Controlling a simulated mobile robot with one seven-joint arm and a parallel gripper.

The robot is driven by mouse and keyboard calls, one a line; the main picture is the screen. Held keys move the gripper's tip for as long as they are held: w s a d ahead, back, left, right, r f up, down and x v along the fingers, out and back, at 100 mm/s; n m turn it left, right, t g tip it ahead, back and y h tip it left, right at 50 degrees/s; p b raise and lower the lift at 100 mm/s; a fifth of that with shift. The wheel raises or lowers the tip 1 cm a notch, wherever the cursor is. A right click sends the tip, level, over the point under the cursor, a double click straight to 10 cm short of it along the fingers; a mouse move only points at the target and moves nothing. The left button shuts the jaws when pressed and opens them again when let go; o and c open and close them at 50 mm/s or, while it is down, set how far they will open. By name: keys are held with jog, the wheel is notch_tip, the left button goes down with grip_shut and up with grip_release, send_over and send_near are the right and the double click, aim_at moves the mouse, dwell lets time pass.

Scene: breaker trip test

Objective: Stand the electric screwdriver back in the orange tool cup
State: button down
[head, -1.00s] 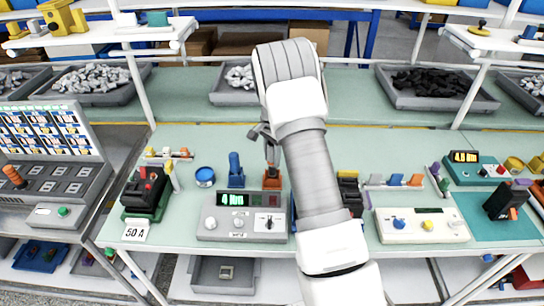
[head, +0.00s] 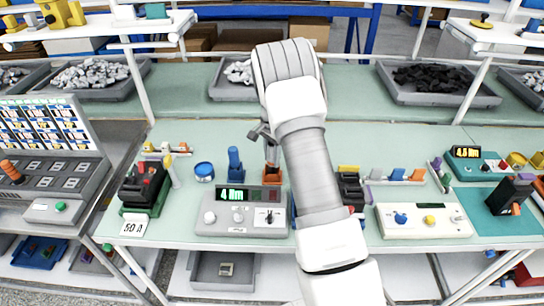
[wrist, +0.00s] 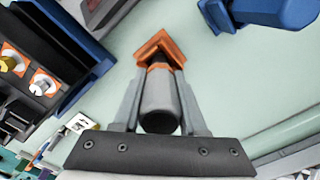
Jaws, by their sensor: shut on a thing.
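The orange tool cup (head: 271,177) stands on the bench behind the torque tester. In the wrist view its orange rim (wrist: 155,44) shows at the far end of the screwdriver. The electric screwdriver (wrist: 158,105) is a dark grey cylinder with an orange band. My gripper (head: 271,150) is shut on it, with one finger on each side in the wrist view (wrist: 160,108). The screwdriver looks upright, with its lower end at or inside the cup's mouth. How deep it sits is hidden by the tool and my fingers.
A blue holder (head: 235,168) stands just left of the cup. The grey tester (head: 240,218) with a green display is in front. A black breaker block (head: 350,188) stands right of my arm. The bench behind the cup is clear.

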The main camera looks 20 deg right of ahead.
jog(key=shift+f+b, duration=0.5)
jog(key=shift+f, duration=0.25)
jog(key=shift+c, duration=1.9)
grip_release()
notch_tip(320, 180, up, 18)
jog(key=shift+f, duration=0.2)
